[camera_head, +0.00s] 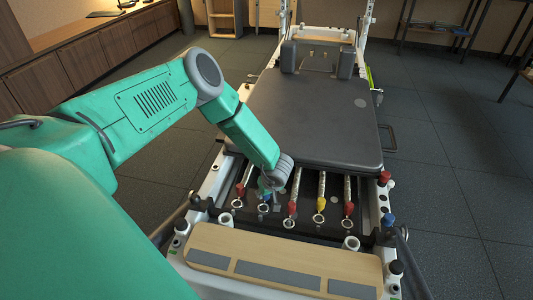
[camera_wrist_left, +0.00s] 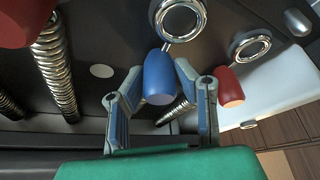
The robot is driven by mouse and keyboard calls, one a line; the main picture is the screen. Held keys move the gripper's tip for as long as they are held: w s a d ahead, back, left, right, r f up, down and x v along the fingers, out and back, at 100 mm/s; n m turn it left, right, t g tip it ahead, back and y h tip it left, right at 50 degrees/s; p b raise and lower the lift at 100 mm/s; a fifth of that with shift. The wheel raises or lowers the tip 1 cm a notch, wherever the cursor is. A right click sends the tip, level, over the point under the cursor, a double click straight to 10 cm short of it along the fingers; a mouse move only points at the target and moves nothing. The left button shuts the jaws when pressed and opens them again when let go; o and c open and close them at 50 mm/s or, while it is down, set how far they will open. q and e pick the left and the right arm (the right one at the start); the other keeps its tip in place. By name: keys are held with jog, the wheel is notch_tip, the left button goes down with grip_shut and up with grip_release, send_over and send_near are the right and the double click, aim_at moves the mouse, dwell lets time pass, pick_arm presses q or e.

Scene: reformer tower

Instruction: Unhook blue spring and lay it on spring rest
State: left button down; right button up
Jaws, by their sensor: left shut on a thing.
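The blue spring has a blue grip (camera_wrist_left: 158,78) with a metal ring (camera_wrist_left: 180,20) at its end. In the left wrist view the grip sits between the two fingers of my left gripper (camera_wrist_left: 158,70), which is shut on it. Part of its coil (camera_wrist_left: 174,110) shows below the grip. In the head view my left gripper (camera_head: 268,186) reaches down into the spring row and mostly hides the blue spring; its ring (camera_head: 263,208) shows. I cannot tell whether its far end is hooked, nor pick out the spring rest. My right gripper is not in view.
A red spring (camera_head: 239,190) lies left of the blue one. A red spring (camera_head: 292,208), a yellow spring (camera_head: 321,203) and another red spring (camera_head: 349,208) lie to the right. The black carriage (camera_head: 325,110) is behind, the wooden footboard (camera_head: 285,262) in front.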

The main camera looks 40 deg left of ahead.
pick_arm(q)
jog(key=shift+f, duration=0.1)
dwell(0.3)
jog(key=c, duration=0.9)
grip_release()
jog(key=shift+o, duration=0.2)
jog(key=shift+r+p, duration=2.35)
jog(key=shift+r, duration=0.65)
